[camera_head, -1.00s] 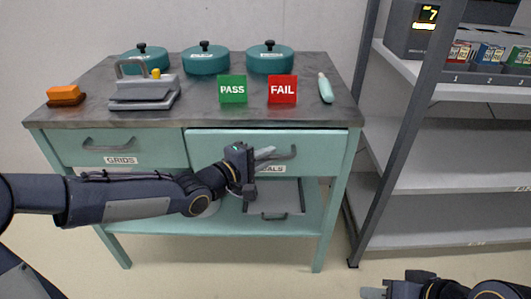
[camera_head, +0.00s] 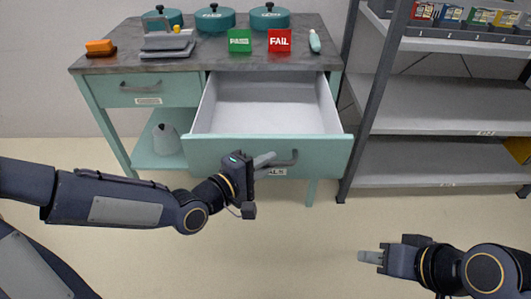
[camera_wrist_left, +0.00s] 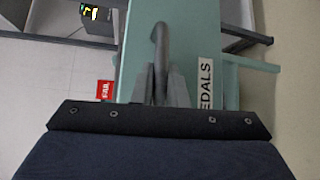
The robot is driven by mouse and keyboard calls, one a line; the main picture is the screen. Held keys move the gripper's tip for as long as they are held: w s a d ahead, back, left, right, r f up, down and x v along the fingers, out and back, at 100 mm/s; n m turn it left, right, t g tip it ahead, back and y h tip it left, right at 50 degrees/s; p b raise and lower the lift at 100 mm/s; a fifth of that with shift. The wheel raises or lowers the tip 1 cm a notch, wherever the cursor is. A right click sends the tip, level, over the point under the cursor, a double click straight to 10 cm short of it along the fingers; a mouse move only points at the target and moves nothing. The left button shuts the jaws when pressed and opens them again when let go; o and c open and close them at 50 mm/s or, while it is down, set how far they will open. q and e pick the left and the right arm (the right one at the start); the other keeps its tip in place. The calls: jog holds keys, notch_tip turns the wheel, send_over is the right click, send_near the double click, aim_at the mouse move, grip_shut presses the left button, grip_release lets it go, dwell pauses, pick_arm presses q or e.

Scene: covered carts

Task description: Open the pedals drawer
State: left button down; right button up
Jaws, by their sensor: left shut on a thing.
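The pedals drawer (camera_head: 222,150) is the right drawer of the teal cart. It is pulled far out, and its pale grey inside looks empty. Its label, partly hidden in the head view, reads "EDALS" in the left wrist view (camera_wrist_left: 206,84). My left gripper (camera_head: 264,160) is at the drawer front and shut on the grey bar handle (camera_head: 288,160). In the left wrist view the fingers (camera_wrist_left: 163,85) close around the handle (camera_wrist_left: 161,40). My right gripper (camera_head: 368,257) is low at the right, away from the cart; its jaw gap is not clear.
The cart top (camera_head: 200,62) carries teal pots, a grey device, an orange block and PASS and FAIL signs. The closed grids drawer (camera_head: 175,90) is at left. A grey shelf rack (camera_head: 430,105) stands close at right. Floor in front is clear.

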pick_arm(q)
jog(key=shift+s, duration=0.95)
pick_arm(e)
jog(key=shift+s+r, duration=0.1)
jog(key=shift+s, duration=0.4)
pick_arm(q)
jog(key=c, duration=1.5)
grip_release()
jog(key=shift+o, duration=0.2)
